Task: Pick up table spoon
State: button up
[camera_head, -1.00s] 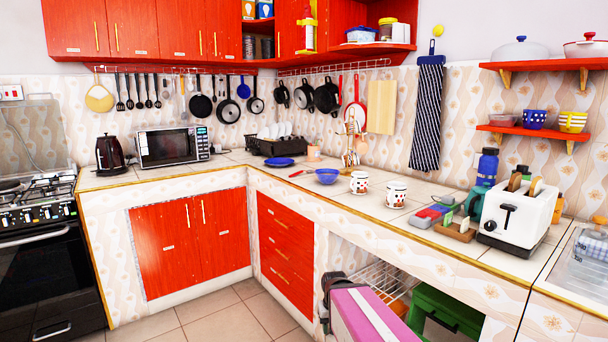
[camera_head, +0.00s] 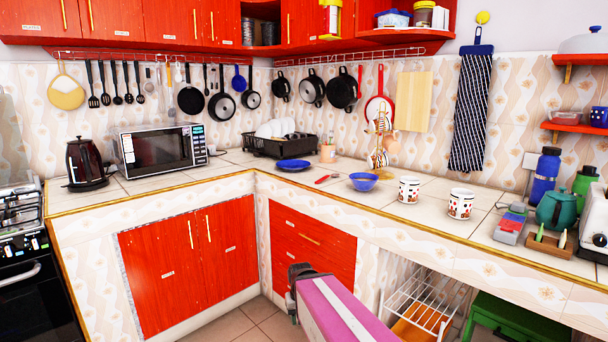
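I cannot single out the table spoon with certainty. A small red-handled utensil (camera_head: 327,178) lies flat on the counter (camera_head: 226,168), left of the blue bowl (camera_head: 364,182); its kind is too small to tell. Slim light utensils (camera_head: 149,85) hang on the left wall rail, and several black ladles and turners (camera_head: 115,88) hang left of them. A magenta-and-black body with a white stripe at the bottom is probably my arm, well below the counter top. No gripper fingers show.
Two patterned mugs (camera_head: 409,190) (camera_head: 461,204), a blue plate (camera_head: 293,165), a utensil stand (camera_head: 380,148) and a dish rack (camera_head: 281,143) stand on the counter. A microwave (camera_head: 162,148) and kettle (camera_head: 86,163) are left. A green stool (camera_head: 520,322) and wire shelf (camera_head: 417,300) sit underneath.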

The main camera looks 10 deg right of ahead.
aim_at(326, 177)
jog(key=i+j, duration=0.2)
jog(key=j, duration=0.15)
jog(key=i+j+z, duration=0.1)
jog(key=i+j, duration=0.15)
jog(key=i+j+z, duration=0.1)
jog(key=j, duration=0.3)
jog(key=i+j, duration=0.3)
jog(key=i+j+z, duration=0.1)
jog(key=j, duration=0.35)
jog(key=i, duration=0.05)
